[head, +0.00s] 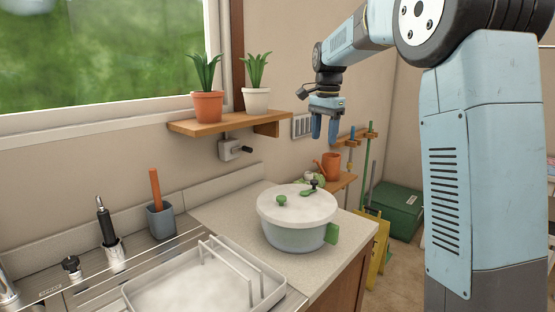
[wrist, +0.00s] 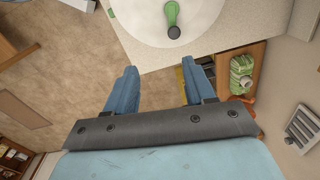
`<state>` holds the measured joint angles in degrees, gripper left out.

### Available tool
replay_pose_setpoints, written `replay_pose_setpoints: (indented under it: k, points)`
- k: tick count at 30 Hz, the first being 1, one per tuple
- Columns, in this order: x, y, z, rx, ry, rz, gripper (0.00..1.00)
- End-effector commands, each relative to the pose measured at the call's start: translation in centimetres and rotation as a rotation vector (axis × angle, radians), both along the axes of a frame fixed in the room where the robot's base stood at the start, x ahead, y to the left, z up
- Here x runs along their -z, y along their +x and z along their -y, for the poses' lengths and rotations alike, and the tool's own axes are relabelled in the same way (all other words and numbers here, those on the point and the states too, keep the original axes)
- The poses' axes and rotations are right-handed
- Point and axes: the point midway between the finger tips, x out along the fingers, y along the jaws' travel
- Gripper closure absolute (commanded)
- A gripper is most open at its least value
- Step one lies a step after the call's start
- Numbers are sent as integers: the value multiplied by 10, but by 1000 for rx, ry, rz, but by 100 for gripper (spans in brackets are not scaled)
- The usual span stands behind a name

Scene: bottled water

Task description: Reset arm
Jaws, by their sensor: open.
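My gripper (head: 325,126) hangs from the raised arm in the head view, in the air above and behind the pot on the counter. Its two blue fingers point down and stand apart, with nothing between them. In the wrist view my gripper (wrist: 158,80) also shows open and empty. The white-lidded pot (head: 297,222) stands on the counter corner, below and apart from the fingers. Its lid (wrist: 165,15) shows at the top of the wrist view with a green and black handle.
A wall shelf (head: 228,122) with two potted plants is left of my gripper. A dish rack (head: 205,290), a cup with an orange handle (head: 161,222) and a tap fill the counter's left. A green bin (head: 400,210) stands on the floor behind. Air around the gripper is free.

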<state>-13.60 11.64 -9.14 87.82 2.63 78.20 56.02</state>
Motion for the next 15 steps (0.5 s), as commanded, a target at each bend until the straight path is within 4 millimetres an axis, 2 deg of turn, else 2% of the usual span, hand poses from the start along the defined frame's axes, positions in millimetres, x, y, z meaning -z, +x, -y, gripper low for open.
replay_pose_setpoints:
  k: [1, 7, 15]
  points:
    - [-5, -13, 5, -23, 5, 14, 46]
    - [-16, -55, 20, -125, 11, 68, 46]
    - [-22, -115, 36, -265, 4, 143, 46]
